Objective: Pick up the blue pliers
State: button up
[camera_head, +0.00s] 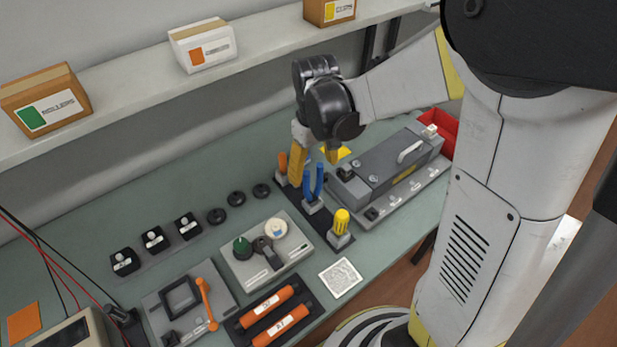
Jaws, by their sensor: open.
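The blue pliers (313,183) stand upright, handles up, in a small grey holder (313,207) on a dark strip of the bench. My gripper (316,161) is above and around that holder row, with yellow fingers pointing down. One finger is left of the pliers and the other is behind and to the right. The fingers are spread apart with nothing visibly held. I cannot tell whether either finger touches the pliers. The lower jaws of the pliers are hidden in the holder.
An orange-handled tool (282,162) stands left of the pliers and a yellow-handled tool (341,222) stands right. A grey machine (385,165) with a handle is behind right. A shelf (130,105) with boxes runs above. A grey knob panel (265,250) lies in front.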

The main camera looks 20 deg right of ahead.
jog(key=b, duration=0.3)
send_over(313, 195)
notch_tip(313, 195, down, 7)
jog(key=shift+w+r, duration=0.1)
jog(key=shift+r, duration=0.05)
jog(key=shift+r+p, duration=0.1)
jog(key=shift+p, duration=0.25)
jog(key=c, duration=1.6)
